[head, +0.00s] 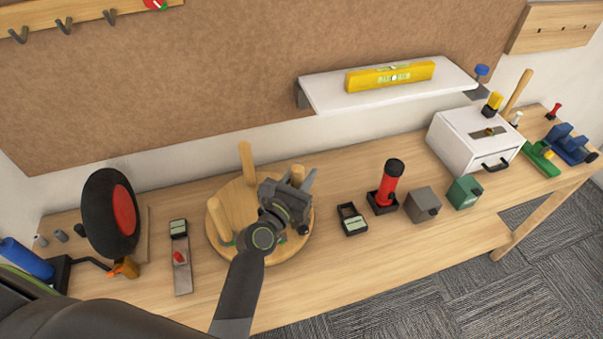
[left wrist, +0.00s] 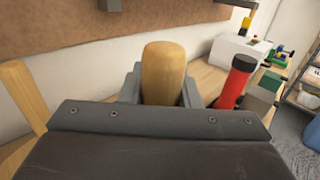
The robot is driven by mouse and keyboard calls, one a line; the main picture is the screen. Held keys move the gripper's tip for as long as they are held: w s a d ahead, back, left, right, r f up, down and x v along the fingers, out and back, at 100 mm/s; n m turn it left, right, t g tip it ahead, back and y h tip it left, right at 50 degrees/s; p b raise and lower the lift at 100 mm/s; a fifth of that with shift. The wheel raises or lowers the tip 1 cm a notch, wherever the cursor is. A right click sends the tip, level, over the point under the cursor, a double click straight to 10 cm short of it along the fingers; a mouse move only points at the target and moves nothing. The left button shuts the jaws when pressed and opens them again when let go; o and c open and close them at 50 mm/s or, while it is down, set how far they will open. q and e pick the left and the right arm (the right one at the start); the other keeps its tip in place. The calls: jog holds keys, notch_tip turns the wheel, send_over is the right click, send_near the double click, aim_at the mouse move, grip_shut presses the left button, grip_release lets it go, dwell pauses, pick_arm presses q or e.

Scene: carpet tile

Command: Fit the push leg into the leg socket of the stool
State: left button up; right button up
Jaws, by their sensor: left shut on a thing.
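The stool (head: 240,192) lies as a round wooden seat on the bench, with two wooden legs standing up from it, one at the back (head: 246,160) and one at the front left. My left gripper (head: 297,181) is over the right part of the seat, shut on a wooden push leg (head: 297,172). In the left wrist view the push leg (left wrist: 164,72) stands upright between the jaws. Its lower end and the leg socket are hidden behind my gripper, so I cannot tell whether the leg is in the socket. My right gripper is not in view.
A red cylinder with a black cap (head: 389,185), a small black tray (head: 352,219) and grey and green blocks stand right of the stool. A plane-like tool (head: 180,257) and a black-and-red disc (head: 111,213) are left. The bench front is clear.

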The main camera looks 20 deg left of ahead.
pick_arm(q)
jog(key=shift+p, duration=0.35)
dwell(0.8)
jog(key=shift+f+b, duration=2.1)
jog(key=shift+f, duration=0.3)
jog(key=o, duration=1.1)
jog(key=shift+r, duration=0.1)
